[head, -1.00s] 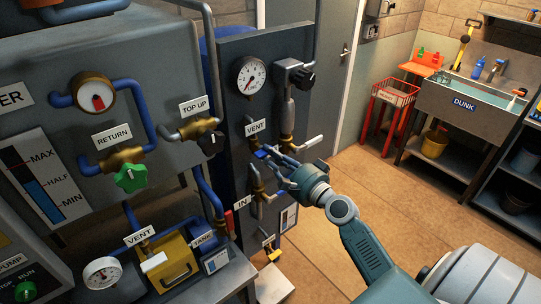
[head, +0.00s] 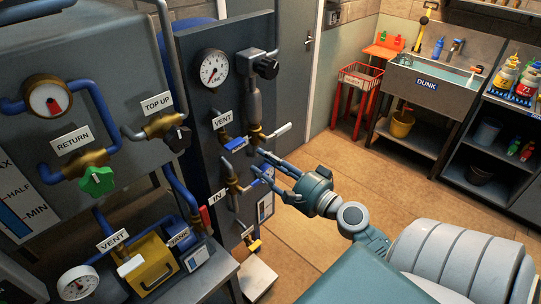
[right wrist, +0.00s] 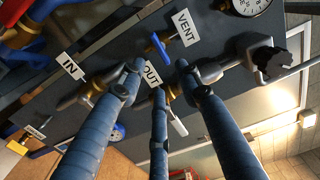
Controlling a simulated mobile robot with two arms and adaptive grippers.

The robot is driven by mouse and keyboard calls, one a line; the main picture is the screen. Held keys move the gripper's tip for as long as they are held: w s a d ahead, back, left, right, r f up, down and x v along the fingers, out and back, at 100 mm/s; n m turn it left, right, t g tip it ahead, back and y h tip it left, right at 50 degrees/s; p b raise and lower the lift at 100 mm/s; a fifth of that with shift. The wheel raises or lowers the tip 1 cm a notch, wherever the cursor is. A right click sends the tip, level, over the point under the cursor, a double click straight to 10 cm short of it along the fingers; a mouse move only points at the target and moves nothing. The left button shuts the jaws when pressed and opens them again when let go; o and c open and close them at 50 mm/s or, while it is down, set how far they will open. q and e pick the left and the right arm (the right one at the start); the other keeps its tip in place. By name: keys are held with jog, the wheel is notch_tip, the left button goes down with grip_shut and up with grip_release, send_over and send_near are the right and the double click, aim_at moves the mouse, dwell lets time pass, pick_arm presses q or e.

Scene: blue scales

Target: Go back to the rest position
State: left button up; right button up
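My right gripper (head: 259,165) is in front of the dark valve panel (head: 191,110), its fingers spread and empty. The fingertips are right of and below the blue vent handle (head: 236,143) and look apart from it. In the right wrist view the three fingers of the gripper (right wrist: 158,72) stand apart with nothing between them. The blue handle (right wrist: 160,46) shows just beyond the fingertips, near the VENT label (right wrist: 184,27). The OUT label (right wrist: 150,74) is partly behind the fingers. My left gripper is not in view.
A white-handled lever (head: 283,130) and a gauge (head: 214,69) are on the panel. A yellow box (head: 152,262) with pipes stands on a bench at lower left. The dunk sink (head: 432,87), a red stand (head: 358,88) and shelves are at the back right. Open floor (head: 335,185) lies between.

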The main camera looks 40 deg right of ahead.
jog(key=shift+s, duration=0.9)
jog(key=s+a+f+n+g+b, duration=0.2)
jog(key=s+f+g, duration=0.1)
jog(key=f, duration=1.2)
jog(key=s+a+f+n+g+b, duration=0.1)
jog(key=s+f+n+g, duration=0.15)
jog(key=f, duration=1.25)
jog(key=s+a+f+n+g+b, duration=0.2)
jog(key=s+f+g, duration=0.15)
jog(key=f, duration=1.05)
jog(key=s+a+f+n+g+b, duration=0.1)
jog(key=s+a+f+n+g, duration=0.1)
jog(key=s+f, duration=0.7)
jog(key=s+a+f+n+g+b, duration=0.2)
jog(key=s+a+f+n+g, duration=0.1)
jog(key=s+a+f+n, duration=0.2)
jog(key=s+a+f+n+g+h+b, duration=0.1)
jog(key=s+f+n, duration=0.5)
jog(key=s+f, duration=0.8)
jog(key=s+a+g+b, duration=0.1)
jog(key=s+a+g, duration=0.1)
jog(key=shift+s+a, duration=0.35)
jog(key=shift+s, duration=0.05)
